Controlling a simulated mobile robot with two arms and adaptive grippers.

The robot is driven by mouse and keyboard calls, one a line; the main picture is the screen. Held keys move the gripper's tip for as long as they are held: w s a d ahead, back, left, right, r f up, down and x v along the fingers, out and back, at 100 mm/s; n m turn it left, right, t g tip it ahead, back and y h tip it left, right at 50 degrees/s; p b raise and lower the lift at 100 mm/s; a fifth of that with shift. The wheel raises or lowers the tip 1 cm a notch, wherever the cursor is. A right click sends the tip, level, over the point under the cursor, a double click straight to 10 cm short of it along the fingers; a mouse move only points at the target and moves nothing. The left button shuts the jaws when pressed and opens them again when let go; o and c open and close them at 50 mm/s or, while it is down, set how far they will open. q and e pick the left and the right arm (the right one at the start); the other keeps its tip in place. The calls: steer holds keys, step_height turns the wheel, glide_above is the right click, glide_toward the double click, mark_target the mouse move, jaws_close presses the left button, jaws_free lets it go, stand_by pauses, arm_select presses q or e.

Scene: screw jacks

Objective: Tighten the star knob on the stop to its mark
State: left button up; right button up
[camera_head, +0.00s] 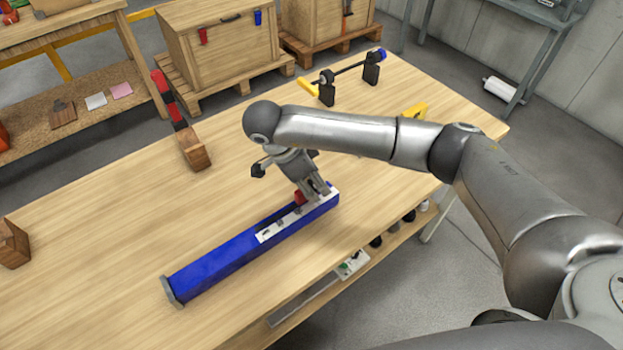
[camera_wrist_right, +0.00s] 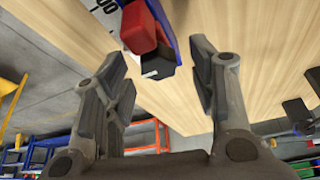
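A long blue rail (camera_head: 225,257) with a white scale strip (camera_head: 278,229) lies across the wooden table. A small red stop (camera_head: 299,198) sits near its far right end, partly hidden by my right gripper (camera_head: 314,192). In the right wrist view the red stop (camera_wrist_right: 139,28) shows at the top with a black knob (camera_wrist_right: 160,66) on it. The knob carries a small white mark. The fingers of my right gripper (camera_wrist_right: 160,52) are spread on either side of the knob, with visible gaps. My left gripper is not in view.
A black bar on stands with a blue end (camera_head: 345,72) and a yellow piece (camera_head: 415,111) lie at the back of the table (camera_head: 120,200). A wooden block with a red-and-black upright (camera_head: 192,148) stands left of my arm. Another wooden block (camera_head: 14,243) is at the left edge.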

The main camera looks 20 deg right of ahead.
steer(key=v, duration=1.2)
